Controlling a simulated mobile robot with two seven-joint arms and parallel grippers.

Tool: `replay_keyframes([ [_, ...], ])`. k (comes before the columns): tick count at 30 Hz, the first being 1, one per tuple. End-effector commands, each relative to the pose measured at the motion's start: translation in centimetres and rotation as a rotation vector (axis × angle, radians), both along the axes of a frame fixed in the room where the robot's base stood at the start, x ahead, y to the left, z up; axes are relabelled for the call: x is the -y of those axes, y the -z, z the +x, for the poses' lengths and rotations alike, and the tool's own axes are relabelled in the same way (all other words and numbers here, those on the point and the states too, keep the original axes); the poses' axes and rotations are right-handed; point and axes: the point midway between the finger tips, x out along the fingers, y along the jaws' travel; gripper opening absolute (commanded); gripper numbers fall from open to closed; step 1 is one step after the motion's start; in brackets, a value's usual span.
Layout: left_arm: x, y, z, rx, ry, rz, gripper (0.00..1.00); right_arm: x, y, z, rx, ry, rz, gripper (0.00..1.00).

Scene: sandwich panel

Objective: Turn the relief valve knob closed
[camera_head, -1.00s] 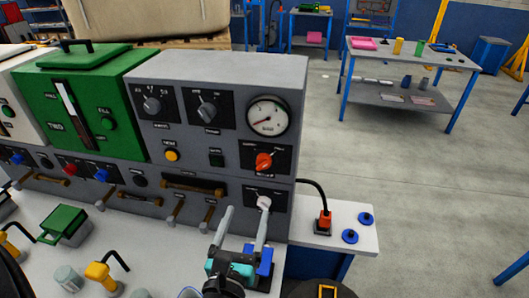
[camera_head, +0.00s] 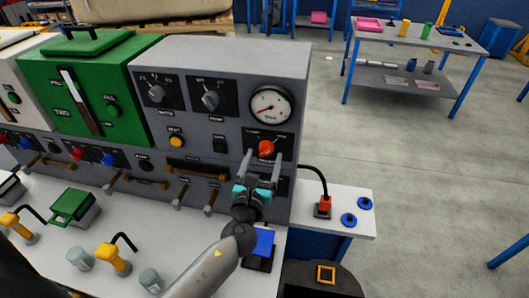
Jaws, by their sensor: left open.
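An orange-red knob (camera_head: 266,148) sits on a black plate at the right of the grey panel (camera_head: 225,60), below the round gauge (camera_head: 270,105). Its labels are too small to read, so I cannot confirm that it is the relief valve. My left gripper (camera_head: 262,156) is open in front of the panel, pointing up at this knob. In the picture its two fingertips lie on either side of the knob's lower part; I cannot tell whether they touch it. A white knob on the lower black plate is hidden behind the gripper. My right gripper is not in view.
Brown-handled levers (camera_head: 196,167) stick out left of my gripper. A blue-topped block (camera_head: 262,243) stands on the white bench below. A green box (camera_head: 85,90) adjoins the panel.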

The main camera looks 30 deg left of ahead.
Motion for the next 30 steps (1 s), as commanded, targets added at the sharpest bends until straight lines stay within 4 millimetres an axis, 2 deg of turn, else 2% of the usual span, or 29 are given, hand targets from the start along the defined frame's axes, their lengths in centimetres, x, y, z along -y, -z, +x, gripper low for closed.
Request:
replay_keyframes([
  [6, -0.5, 0.0, 1.7, 0.0, -0.001, -0.001, 0.78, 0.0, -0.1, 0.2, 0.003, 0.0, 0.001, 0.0],
  [17, -0.5, 0.0, 2.0, 0.0, -0.001, -0.001, 0.77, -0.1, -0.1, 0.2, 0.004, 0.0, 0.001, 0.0],
  [30, -0.5, 0.0, 2.0, 0.0, -0.001, 0.0, 0.28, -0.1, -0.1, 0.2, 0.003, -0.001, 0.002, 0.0],
])
